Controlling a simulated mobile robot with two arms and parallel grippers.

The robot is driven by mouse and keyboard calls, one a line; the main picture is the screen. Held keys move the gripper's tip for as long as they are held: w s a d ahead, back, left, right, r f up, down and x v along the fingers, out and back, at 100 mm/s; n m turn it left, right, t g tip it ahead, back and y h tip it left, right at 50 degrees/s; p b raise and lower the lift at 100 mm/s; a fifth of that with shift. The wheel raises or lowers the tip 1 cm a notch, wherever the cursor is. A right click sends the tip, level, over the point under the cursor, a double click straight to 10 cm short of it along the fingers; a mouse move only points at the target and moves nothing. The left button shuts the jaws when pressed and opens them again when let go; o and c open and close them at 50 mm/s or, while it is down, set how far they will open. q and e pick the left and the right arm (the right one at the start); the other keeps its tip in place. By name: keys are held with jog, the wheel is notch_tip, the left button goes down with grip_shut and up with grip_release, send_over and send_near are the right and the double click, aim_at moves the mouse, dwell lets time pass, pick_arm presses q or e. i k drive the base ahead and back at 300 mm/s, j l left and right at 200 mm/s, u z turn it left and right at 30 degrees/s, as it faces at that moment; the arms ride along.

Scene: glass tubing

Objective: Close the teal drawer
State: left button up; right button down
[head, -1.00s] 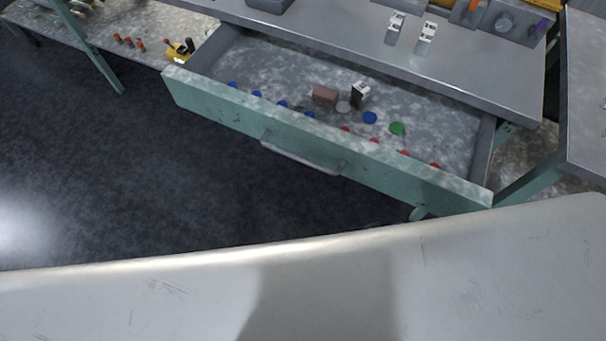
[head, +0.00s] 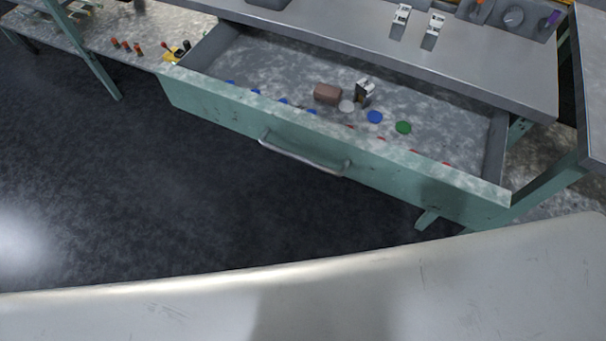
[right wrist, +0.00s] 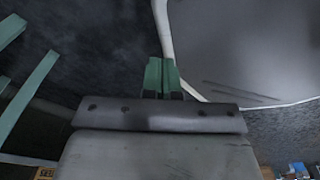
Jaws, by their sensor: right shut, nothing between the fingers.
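The teal drawer (head: 215,108) stands open under the grey workbench in the head view. Its front has a metal bar handle (head: 300,158). Inside lie a brown block (head: 327,93), a black-and-white box (head: 364,91), a pale disc (head: 346,106), blue discs (head: 375,117), a green disc (head: 403,127) and several red pieces along the front. In the right wrist view my right gripper (right wrist: 162,75) has its two teal fingers together, with nothing between them. It is apart from the drawer, and the drawer is not clearly identifiable in that view. My left gripper is not in view.
The grey bench top (head: 480,65) overhangs the drawer and carries white switches (head: 435,25). A lower shelf (head: 130,30) at the left holds small orange pieces. Another table (head: 592,80) stands at the right edge. Dark floor (head: 130,190) lies open before the drawer.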

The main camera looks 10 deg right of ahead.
aim_at(465, 131)
jog(key=k+j, duration=0.1)
jog(key=j, duration=0.3)
jog(key=k+j, duration=0.1)
jog(key=j, duration=0.3)
jog(key=k+j+z, duration=0.1)
jog(key=j, duration=0.3)
